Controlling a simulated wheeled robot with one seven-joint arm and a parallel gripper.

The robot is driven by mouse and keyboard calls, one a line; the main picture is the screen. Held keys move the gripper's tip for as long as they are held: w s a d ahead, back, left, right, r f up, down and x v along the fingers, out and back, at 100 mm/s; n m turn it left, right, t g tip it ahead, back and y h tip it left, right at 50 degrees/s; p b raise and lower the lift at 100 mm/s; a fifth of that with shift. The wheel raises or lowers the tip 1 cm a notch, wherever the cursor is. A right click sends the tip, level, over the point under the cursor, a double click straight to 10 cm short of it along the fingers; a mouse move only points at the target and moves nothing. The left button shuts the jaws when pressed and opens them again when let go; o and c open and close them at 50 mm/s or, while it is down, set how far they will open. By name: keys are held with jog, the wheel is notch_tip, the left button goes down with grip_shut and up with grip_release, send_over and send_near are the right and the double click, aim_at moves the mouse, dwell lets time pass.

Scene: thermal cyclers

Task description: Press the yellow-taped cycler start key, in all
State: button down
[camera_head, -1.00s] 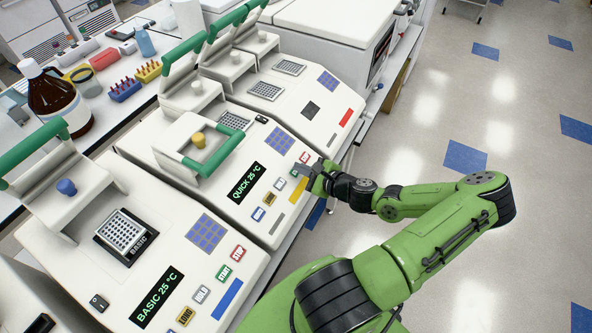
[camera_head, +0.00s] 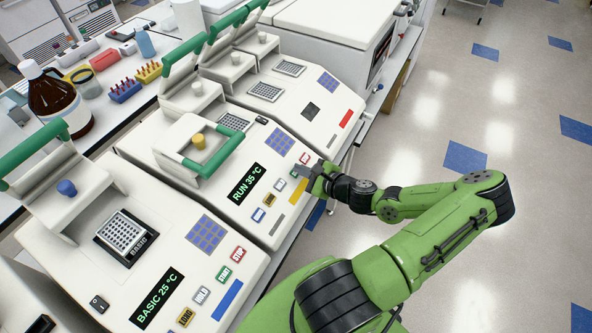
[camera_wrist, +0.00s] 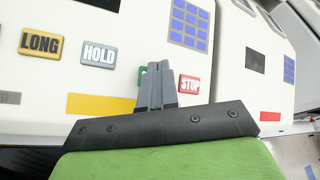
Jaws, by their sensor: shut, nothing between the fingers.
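The yellow-taped cycler (camera_head: 230,205) stands in the middle of the row, with a yellow strip (camera_head: 298,192) on its front edge. Its display (camera_head: 245,184) reads RUN 35 °C. My gripper (camera_head: 301,172) is shut and empty, with its tips at the start key. In the wrist view the fingertips (camera_wrist: 157,75) cover most of the green start key (camera_wrist: 142,74), between the HOLD key (camera_wrist: 99,54) and the STOP key (camera_wrist: 190,84). The yellow tape (camera_wrist: 100,105) shows left of the fingers. Whether the tips touch the key I cannot tell.
A blue-taped cycler (camera_head: 140,240) reading BASIC 25 °C stands nearer. A red-taped cycler (camera_head: 290,95) stands beyond. A brown bottle (camera_head: 58,103) and tube racks (camera_head: 124,89) sit on the bench behind. The floor on the right is open.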

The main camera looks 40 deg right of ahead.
jog(key=shift+s+r, duration=0.2)
jog(key=shift+r, duration=0.3)
jog(key=r+p, duration=0.1)
jog(key=s+r+p, duration=0.1)
jog(key=r+p, duration=0.1)
jog(key=s+r+p, duration=0.1)
jog(key=shift+d+r, duration=0.3)
jog(key=shift+d, duration=0.1)
dwell(0.4)
